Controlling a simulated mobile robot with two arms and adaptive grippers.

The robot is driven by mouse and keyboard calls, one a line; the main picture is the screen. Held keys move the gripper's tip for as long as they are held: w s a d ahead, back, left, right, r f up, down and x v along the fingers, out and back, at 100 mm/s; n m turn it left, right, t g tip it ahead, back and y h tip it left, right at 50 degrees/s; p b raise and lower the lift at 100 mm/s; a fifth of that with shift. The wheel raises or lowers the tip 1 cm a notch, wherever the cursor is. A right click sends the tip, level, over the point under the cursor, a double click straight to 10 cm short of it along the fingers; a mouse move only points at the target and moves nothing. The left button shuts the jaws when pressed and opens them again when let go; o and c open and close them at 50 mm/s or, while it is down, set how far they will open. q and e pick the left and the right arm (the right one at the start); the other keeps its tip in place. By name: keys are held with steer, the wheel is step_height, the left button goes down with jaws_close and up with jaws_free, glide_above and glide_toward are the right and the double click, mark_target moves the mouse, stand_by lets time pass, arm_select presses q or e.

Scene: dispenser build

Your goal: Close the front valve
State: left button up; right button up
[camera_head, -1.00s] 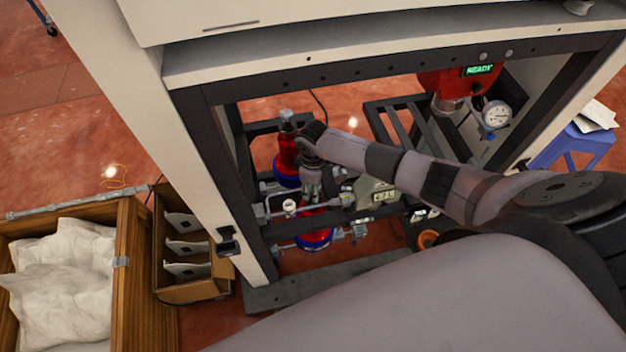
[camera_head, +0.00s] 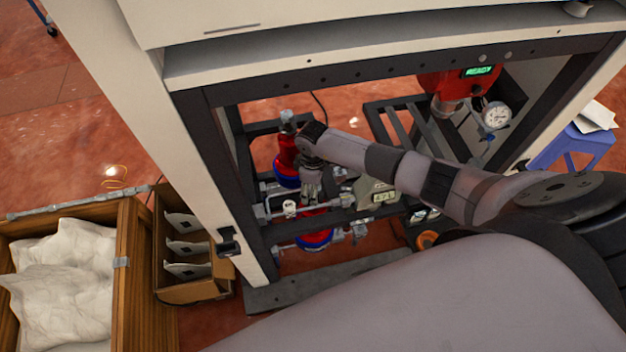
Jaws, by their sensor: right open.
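The front valve area is inside the dispenser frame, above the front red bottle with a blue base (camera_head: 315,240). My right gripper (camera_head: 313,196) points down over this bottle's top and hides most of the valve there. The gripper is open; I cannot tell whether its fingers touch the valve. A second red bottle with a blue base (camera_head: 287,163) stands behind, with a metal fitting (camera_head: 288,122) on top. My left gripper is out of view.
The dark frame post (camera_head: 205,150) and shelf (camera_head: 400,60) enclose the work area. A red unit with a READY display (camera_head: 479,71) and a round gauge (camera_head: 496,115) are at the right. A wooden crate (camera_head: 128,270) and a divided box (camera_head: 190,290) stand outside left.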

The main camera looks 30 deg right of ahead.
steer(key=shift+r+p, duration=3.25)
steer(key=shift+r, duration=0.2)
steer(key=shift+f, duration=0.1)
